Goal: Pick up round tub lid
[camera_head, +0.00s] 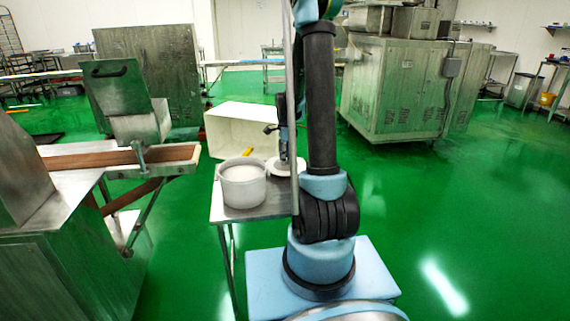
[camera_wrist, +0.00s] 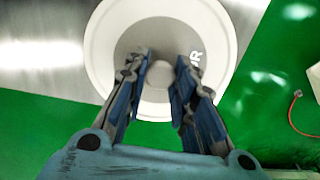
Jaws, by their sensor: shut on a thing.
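The round tub lid (camera_wrist: 100,50) is white with a grey middle and a letter mark, and fills the upper middle of the wrist view. My gripper (camera_wrist: 161,65) is over its centre, with the two blue fingers shut on the lid's small knob (camera_wrist: 159,73). In the head view the lid (camera_head: 283,170) shows as a pale disc at the right side of the small metal table, partly hidden by my arm. My gripper (camera_head: 284,158) points down over it. I cannot tell whether the lid touches the table. The white round tub (camera_head: 243,190) stands to its left.
The small metal table (camera_head: 262,208) carries the tub; its bare top also shows in the wrist view (camera_wrist: 45,50). A large white box (camera_head: 238,120) is behind, and a yellow item (camera_head: 247,151) shows behind the tub. A conveyor (camera_head: 120,158) stands left. Green floor is clear on the right.

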